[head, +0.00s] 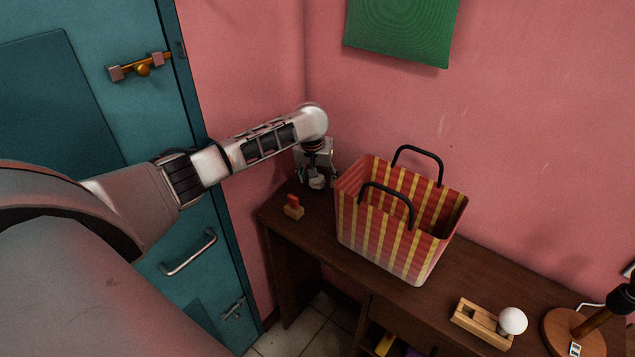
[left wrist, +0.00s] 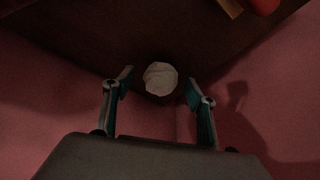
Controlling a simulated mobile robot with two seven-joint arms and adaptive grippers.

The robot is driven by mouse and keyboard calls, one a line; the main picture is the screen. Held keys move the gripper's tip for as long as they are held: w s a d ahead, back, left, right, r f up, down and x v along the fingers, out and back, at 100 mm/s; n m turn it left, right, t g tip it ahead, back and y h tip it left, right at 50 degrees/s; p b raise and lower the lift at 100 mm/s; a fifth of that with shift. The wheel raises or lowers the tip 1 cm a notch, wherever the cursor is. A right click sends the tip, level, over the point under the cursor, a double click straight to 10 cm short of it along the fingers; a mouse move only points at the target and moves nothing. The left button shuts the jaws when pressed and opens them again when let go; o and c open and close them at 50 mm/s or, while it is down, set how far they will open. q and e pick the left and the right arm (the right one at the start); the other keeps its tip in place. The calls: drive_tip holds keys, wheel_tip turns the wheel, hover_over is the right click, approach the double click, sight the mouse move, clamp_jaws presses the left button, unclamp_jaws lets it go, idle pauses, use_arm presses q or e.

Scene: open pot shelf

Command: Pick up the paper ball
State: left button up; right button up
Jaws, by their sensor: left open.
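The paper ball (left wrist: 160,78) is a pale, crumpled white lump near the back corner of the dark table, in the left wrist view. My left gripper (head: 317,182) points down over the table's far left corner, beside the striped bag. In the left wrist view its two fingers (left wrist: 158,84) are spread apart, with the ball between and just beyond their tips. In the head view the gripper largely covers the ball's place. My right gripper is not in view.
A red and yellow striped bag (head: 385,232) with black handles stands right of the gripper. A small wooden block with a red top (head: 293,207) lies in front. A wooden holder (head: 477,322), a white globe (head: 512,320) and a lamp base (head: 570,338) are farther right. Pink walls close the corner.

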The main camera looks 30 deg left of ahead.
use_arm(q)
drive_tip(key=c, duration=0.9)
